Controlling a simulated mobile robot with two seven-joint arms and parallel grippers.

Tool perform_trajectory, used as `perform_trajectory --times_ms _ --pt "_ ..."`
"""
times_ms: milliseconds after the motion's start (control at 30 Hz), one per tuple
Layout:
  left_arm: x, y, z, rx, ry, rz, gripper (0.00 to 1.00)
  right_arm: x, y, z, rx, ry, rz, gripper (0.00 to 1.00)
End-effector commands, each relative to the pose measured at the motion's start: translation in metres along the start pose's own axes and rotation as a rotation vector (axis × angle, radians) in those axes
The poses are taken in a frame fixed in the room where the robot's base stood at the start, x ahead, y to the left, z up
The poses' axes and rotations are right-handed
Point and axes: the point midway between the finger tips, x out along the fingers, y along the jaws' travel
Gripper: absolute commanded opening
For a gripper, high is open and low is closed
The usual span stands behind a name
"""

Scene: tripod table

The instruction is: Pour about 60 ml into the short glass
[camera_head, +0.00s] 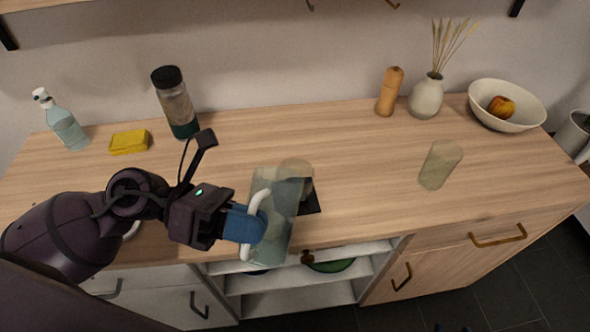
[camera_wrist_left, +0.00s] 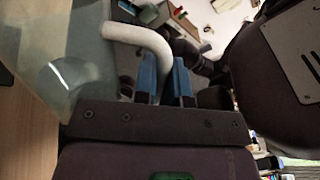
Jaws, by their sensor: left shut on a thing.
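A clear jug (camera_head: 273,235) with a white handle hangs in front of the counter's middle, over its front edge. My left gripper (camera_head: 250,225) is shut on the handle, its blue fingers on either side of it. The handle (camera_wrist_left: 140,36) and jug wall (camera_wrist_left: 45,60) also show in the left wrist view. How far the jug tilts and its liquid level are hard to tell. A clear glass (camera_head: 298,168) stands just behind the jug, partly hidden by it, by a dark mat (camera_head: 309,203). Another, taller-looking clear glass (camera_head: 440,165) stands apart at the right. My right gripper is not in view.
At the back left are a spray bottle (camera_head: 66,127), a yellow sponge (camera_head: 129,142) and a dark-lidded jar (camera_head: 176,103). At the back right are a wooden mill (camera_head: 390,92), a vase (camera_head: 426,98) and a bowl (camera_head: 482,92). The counter between the two glasses is clear.

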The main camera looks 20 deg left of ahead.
Motion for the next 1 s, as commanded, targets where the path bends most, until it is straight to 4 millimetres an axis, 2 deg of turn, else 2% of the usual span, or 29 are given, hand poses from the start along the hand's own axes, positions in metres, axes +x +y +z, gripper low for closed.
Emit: perform_trajectory --times_ms 267,500,600,700,1000 --pt "0.0 -0.002 -0.005 0.026 -0.007 -0.001 0.0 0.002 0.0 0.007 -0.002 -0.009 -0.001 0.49" --pt "-0.001 -0.009 -0.023 0.143 -0.033 -0.001 0.0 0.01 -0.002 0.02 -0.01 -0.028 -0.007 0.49" --pt "-0.002 -0.013 -0.025 0.195 -0.044 0.0 0.0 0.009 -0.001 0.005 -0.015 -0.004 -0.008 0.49" --pt "-0.002 -0.015 -0.03 0.241 -0.052 0.0 0.0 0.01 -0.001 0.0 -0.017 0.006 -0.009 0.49" --pt "-0.002 -0.017 -0.049 0.376 -0.082 0.0 0.0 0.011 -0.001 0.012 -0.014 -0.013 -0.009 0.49"
